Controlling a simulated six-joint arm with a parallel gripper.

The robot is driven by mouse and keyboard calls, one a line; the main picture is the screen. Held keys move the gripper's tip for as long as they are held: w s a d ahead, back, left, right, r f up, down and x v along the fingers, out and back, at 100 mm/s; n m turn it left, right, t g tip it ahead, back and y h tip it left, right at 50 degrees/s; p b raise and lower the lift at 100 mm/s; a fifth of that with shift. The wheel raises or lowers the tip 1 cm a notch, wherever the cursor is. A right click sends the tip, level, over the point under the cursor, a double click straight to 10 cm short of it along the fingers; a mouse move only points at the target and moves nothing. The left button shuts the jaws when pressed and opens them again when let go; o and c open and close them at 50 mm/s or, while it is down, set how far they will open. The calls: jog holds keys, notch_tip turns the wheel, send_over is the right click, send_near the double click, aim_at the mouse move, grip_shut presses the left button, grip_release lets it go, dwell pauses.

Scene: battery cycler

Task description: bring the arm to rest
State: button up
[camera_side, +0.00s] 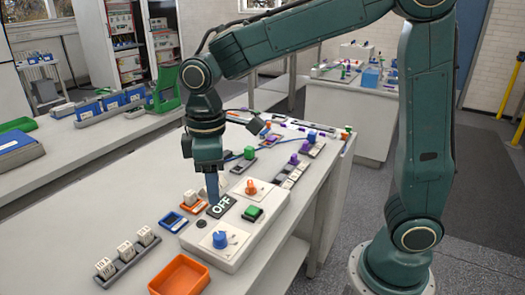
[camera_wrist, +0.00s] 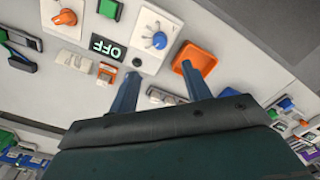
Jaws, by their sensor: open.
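My gripper (camera_wrist: 162,88) shows in the wrist view with its two blue fingers apart and nothing between them. In the side view my gripper (camera_side: 211,190) points down above the white control box (camera_side: 232,252). The box carries an "OFF" plate (camera_side: 221,206), an orange knob (camera_side: 251,188), a blue knob (camera_side: 220,239) and a green button (camera_side: 252,212). In the wrist view the OFF plate (camera_wrist: 106,48) and blue knob (camera_wrist: 158,40) lie beyond the fingers. I cannot tell whether the fingers touch anything on the box.
An orange tray (camera_side: 180,277) sits at the bench's front edge. More small coloured parts lie behind. Bare bench surface (camera_side: 110,205) is at the left.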

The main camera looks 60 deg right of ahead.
jog(key=shift+r, duration=0.1)
dwell(0.3)
jog(key=s+d+r+m+t, duration=0.2)
jog(key=s+d+m, duration=0.2)
jog(key=s, duration=0.4)
jog(key=s+d+r+m+t, duration=0.2)
jog(key=s+d+m+t, duration=0.1)
jog(key=s+d, duration=0.4)
jog(key=shift+s+r+m+t, duration=0.3)
jog(key=shift+s+m, duration=0.2)
jog(key=shift+s, duration=0.55)
jog(key=shift+d, duration=0.1)
